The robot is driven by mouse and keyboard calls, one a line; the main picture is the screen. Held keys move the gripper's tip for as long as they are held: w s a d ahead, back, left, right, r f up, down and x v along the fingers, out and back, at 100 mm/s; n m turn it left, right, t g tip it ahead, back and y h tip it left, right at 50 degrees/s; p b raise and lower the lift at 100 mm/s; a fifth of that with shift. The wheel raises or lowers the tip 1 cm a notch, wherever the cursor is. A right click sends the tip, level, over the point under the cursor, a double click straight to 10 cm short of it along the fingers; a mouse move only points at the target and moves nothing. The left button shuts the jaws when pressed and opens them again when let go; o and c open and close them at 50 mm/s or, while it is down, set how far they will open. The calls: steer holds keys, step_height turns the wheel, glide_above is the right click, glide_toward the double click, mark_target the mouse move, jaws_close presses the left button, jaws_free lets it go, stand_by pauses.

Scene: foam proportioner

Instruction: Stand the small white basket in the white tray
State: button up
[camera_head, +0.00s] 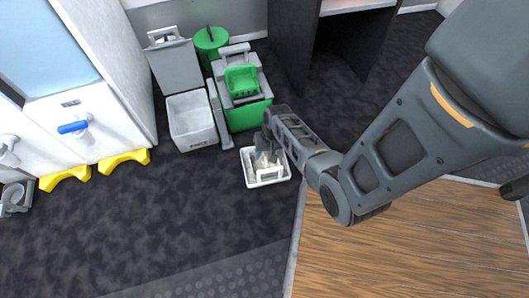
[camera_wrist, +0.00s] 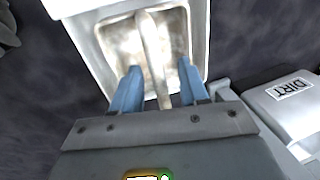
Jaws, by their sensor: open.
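The white tray (camera_head: 268,184) lies on the dark floor, and its pale rim also shows in the wrist view (camera_wrist: 92,52). The small white basket (camera_head: 268,174) appears inside the tray, seemingly upright, though my gripper partly covers it. In the wrist view a pale handle bar (camera_wrist: 151,45) runs across the middle of a brownish interior. My gripper (camera_head: 265,158) is low over the tray. In the wrist view its two blue fingers (camera_wrist: 159,84) are apart, one on each side of the handle bar, with gaps visible. The lower end of the basket is hidden by the gripper body.
A white bin with a grey lid (camera_head: 192,120) and a green and grey mop bucket (camera_head: 243,90) stand just behind the tray. A wooden surface (camera_head: 410,245) lies at front right. Floor left of the tray is clear.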

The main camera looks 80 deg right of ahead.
step_height(320, 180, up, 12)
steer(key=s+p, duration=0.2)
steer(key=p, duration=0.4)
steer(key=s+a+r+n+t+h, duration=0.25)
steer(key=a+r, duration=0.25)
steer(key=a, duration=0.3)
steer(key=s+a+r+n+t+h, duration=0.1)
steer(key=a+r+n+t+h, duration=0.1)
steer(key=a+r+n, duration=0.45)
steer(key=s+a+r+n+t+y, duration=0.1)
steer(key=a+r+t, duration=0.1)
steer(key=r, duration=0.7)
steer(key=s+a+r+n+t+y, duration=0.1)
steer(key=s+a+r+t, duration=0.1)
steer(key=a+r, duration=0.3)
steer(key=s+a+r+n+t+y, duration=0.1)
steer(key=a+r+t, duration=0.3)
steer(key=r, duration=0.9)
steer(key=shift+s+a+r+n, duration=0.15)
steer(key=shift+s+r+n, duration=0.1)
steer(key=shift+s+n, duration=0.2)
